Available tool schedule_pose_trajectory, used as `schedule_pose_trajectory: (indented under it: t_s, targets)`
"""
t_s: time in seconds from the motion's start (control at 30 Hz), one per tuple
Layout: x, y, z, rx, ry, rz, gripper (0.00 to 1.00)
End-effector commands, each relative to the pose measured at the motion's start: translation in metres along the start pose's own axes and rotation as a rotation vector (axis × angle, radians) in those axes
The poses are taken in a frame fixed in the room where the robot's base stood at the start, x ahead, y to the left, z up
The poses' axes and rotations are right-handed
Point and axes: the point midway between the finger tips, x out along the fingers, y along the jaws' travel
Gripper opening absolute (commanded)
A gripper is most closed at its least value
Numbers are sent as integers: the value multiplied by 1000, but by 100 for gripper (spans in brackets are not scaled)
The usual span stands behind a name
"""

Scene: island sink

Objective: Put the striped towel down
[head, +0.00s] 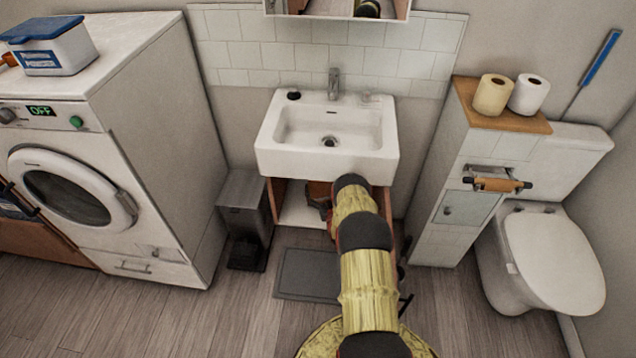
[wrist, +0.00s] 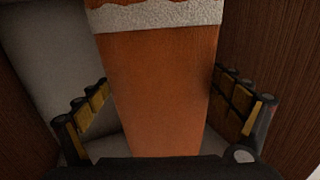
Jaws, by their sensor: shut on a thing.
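The striped towel (wrist: 160,110) fills the middle of the wrist view, orange with a white fuzzy band across its top edge. My gripper (wrist: 163,82) is shut on it, with one finger at each side of the orange face. In the head view, my arm reaches into the open cabinet (head: 298,212) under the sink, and an orange patch of the towel (head: 318,190) shows inside. My arm hides most of the gripper and the towel there. What the towel's lower end touches is hidden.
Brown wooden walls (wrist: 272,60) stand close on the right in the wrist view. The white sink (head: 328,135) is above the cabinet. A grey bin (head: 243,210) stands to the left, a tiled cabinet (head: 455,215) to the right. A grey mat (head: 308,273) lies on the floor.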

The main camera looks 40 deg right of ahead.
Motion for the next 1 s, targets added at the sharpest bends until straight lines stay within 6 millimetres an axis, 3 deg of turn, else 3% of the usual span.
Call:
schedule_pose_trajectory:
  t_s: [0.37,0.4,0.5,0.93,1.0]
  targets:
    - [-3,0,5,0,-2,-2,62]
    - [-3,0,6,0,-2,-2,93]
    - [-3,0,5,0,-2,-2,99]
    - [-3,0,2,0,-2,-1,100]
    - [-11,0,3,1,-5,-1,100]
